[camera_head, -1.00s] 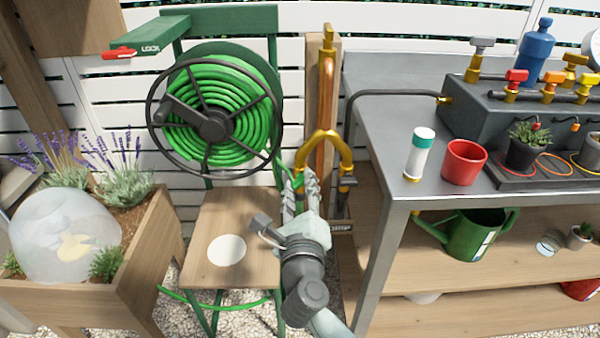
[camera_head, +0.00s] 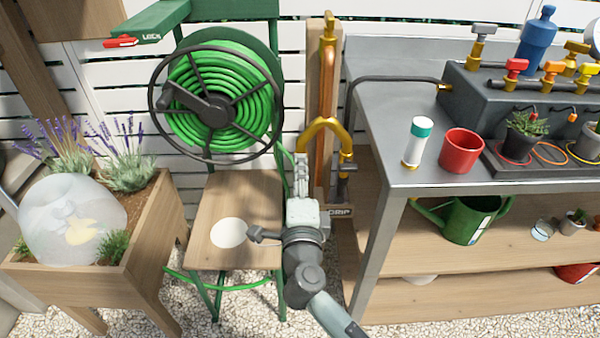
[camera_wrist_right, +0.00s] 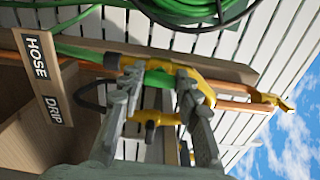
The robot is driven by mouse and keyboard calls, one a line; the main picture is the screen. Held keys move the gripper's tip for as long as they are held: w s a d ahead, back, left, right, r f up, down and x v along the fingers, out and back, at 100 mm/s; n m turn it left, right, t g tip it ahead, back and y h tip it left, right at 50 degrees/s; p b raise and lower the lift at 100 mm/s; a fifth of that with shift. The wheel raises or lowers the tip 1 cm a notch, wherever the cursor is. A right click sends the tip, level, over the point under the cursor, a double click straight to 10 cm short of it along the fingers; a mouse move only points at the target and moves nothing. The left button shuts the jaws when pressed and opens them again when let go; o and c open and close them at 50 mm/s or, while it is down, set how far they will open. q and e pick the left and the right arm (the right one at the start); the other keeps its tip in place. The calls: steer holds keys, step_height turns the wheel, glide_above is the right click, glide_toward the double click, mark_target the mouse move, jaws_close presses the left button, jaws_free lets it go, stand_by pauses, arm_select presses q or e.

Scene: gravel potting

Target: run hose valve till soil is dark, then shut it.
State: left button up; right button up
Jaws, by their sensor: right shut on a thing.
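The brass Y-shaped splitter (camera_head: 325,128) hangs on the copper pipe, and its yellow body also shows in the wrist view (camera_wrist_right: 200,88). My right gripper (camera_head: 302,162) is at its left leg, where the hose valve is, shut on that valve; the fingers hide most of it. In the wrist view, the fingers of my right gripper (camera_wrist_right: 162,85) stand either side of the leg with the green hose (camera_wrist_right: 75,50). The planter's soil (camera_head: 150,203) looks mid brown around the lavender. My left gripper is out of view.
The green hose reel (camera_head: 215,98) stands behind a wooden seat. A glass cloche (camera_head: 60,205) sits in the wooden planter (camera_head: 140,265). The metal bench (camera_head: 400,180) on the right holds a red pot (camera_head: 461,152), a white tube (camera_head: 416,145) and several valves.

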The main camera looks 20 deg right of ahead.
steer(key=shift+n, duration=0.4)
steer(key=o, duration=1.1)
steer(key=v, duration=1.2)
